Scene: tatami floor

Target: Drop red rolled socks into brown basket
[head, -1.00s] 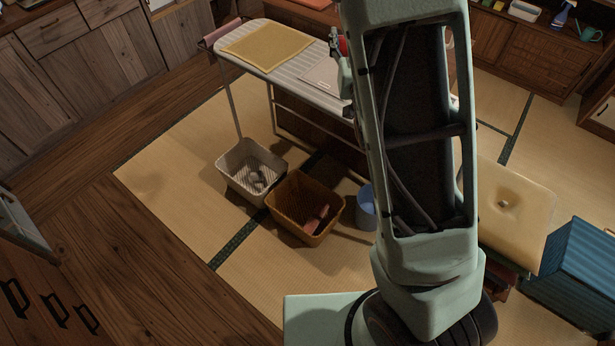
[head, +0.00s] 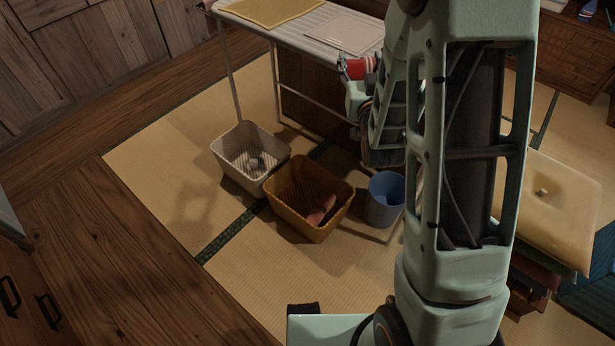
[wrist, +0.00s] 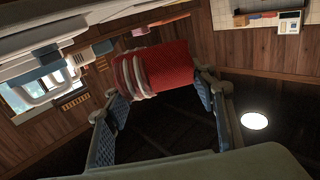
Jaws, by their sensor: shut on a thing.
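The red rolled socks (wrist: 165,68), with pale stripes at one end, are gripped between the two fingers of my gripper (wrist: 163,100) in the wrist view. In the head view the red socks (head: 358,68) show near the right end of the ironing board, with my gripper (head: 352,78) around them, partly hidden by my arm. The brown basket (head: 283,205) stands on the tatami in the middle of the head view, below and left of my gripper. A pinkish-red item (head: 322,210) lies inside it.
A whitish basket (head: 228,168) with a grey item (head: 255,163) stands left of the brown one. A blue bin (head: 384,208) stands to its right. The ironing board (head: 300,38) is behind them. A cushioned stool (head: 550,195) is at right. Tatami at the left is clear.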

